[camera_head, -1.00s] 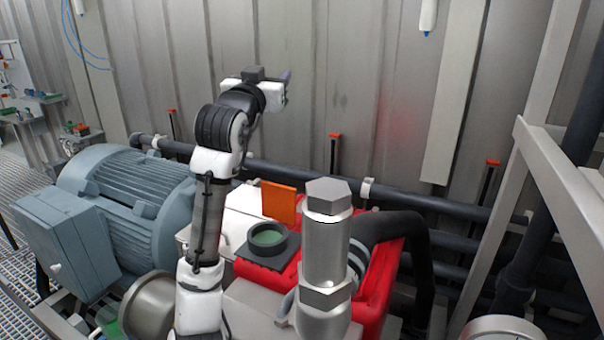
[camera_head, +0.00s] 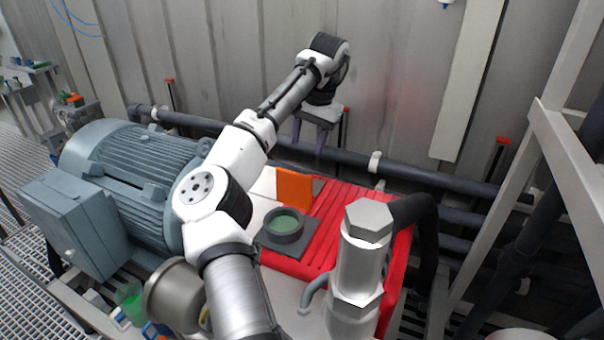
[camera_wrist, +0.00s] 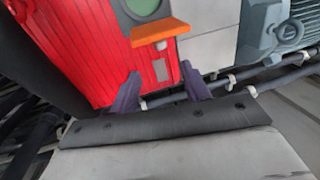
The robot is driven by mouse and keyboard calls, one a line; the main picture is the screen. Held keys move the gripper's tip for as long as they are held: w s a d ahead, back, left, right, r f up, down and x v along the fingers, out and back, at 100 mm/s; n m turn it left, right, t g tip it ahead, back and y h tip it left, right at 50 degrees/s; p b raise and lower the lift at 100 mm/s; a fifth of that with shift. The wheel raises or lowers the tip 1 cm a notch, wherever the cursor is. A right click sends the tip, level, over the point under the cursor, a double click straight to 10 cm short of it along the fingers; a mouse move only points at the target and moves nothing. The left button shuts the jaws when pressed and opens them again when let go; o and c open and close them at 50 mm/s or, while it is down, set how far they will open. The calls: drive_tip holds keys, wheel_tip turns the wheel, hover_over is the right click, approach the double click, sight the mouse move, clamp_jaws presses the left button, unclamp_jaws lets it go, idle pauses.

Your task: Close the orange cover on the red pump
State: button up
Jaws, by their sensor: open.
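The orange cover (camera_head: 294,188) stands upright, open, at the back edge of a dark round port with a green inside (camera_head: 284,224). The port sits on the red pump (camera_head: 335,225). In the wrist view the orange cover (camera_wrist: 160,31) shows edge-on beside the green port (camera_wrist: 141,6), on the ribbed red pump (camera_wrist: 85,45). My gripper (camera_head: 309,150) is behind the cover, by the wall, pointing down. In the wrist view its two purple fingers (camera_wrist: 162,90) are spread apart with nothing between them. The cover is ahead of the fingers, apart from them.
A grey-blue motor (camera_head: 130,175) stands left of the pump. A metal fitting with a hex top (camera_head: 360,255) rises in front of the pump. Dark pipes (camera_head: 400,175) run along the corrugated wall behind. A pale frame (camera_head: 560,150) stands at right.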

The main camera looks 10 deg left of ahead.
sight(300, 175)
drive_tip(key=f, duration=0.4)
drive_tip(key=a+f+p, duration=0.1)
drive_tip(key=f, duration=0.2)
drive_tip(key=a+f, duration=0.1)
drive_tip(key=f, duration=0.3)
drive_tip(key=shift+w+a+f, duration=0.1)
drive_tip(key=shift+w+f, duration=0.15)
drive_tip(key=shift+f, duration=0.05)
clamp_jaws()
